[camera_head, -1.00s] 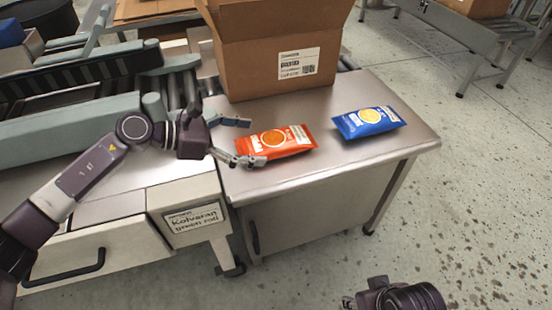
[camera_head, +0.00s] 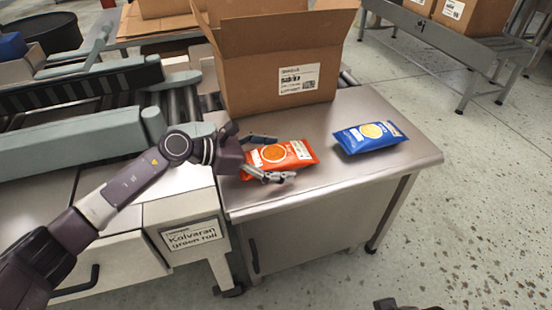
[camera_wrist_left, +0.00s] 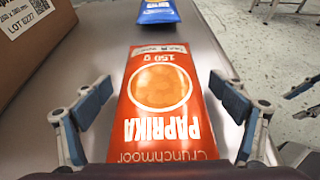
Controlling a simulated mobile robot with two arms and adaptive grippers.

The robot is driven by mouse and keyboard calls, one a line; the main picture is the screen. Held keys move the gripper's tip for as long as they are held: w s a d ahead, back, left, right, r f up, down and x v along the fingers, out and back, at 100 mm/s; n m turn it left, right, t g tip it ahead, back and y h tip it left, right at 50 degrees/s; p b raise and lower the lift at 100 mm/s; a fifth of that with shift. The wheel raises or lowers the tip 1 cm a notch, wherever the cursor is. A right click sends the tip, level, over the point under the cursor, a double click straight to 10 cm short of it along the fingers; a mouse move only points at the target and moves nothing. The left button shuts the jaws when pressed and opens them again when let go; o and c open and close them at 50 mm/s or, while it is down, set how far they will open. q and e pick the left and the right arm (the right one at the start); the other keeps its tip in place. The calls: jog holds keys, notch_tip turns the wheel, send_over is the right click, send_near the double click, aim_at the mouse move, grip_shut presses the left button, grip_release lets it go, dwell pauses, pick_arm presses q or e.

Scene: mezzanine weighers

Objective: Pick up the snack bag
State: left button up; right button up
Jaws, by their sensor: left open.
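An orange-red paprika snack bag (camera_head: 281,155) lies flat on the metal table. A blue snack bag (camera_head: 369,137) lies to its right, apart from it. My left gripper (camera_head: 272,157) is open, with one finger on each side of the orange bag's near end. In the left wrist view the orange bag (camera_wrist_left: 163,105) lies between the two spread fingers, with a gap at each side. The blue bag (camera_wrist_left: 158,11) shows beyond it at the top.
An open cardboard box (camera_head: 277,70) stands on the table (camera_head: 330,185) just behind the orange bag. A conveyor (camera_head: 90,140) with a green-grey rail runs at the left. The table's front and right edges are clear, with open floor beyond.

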pick_arm(q)
jog(key=shift+c, duration=0.3)
jog(key=c, duration=1.3)
jog(key=shift+o, duration=0.2)
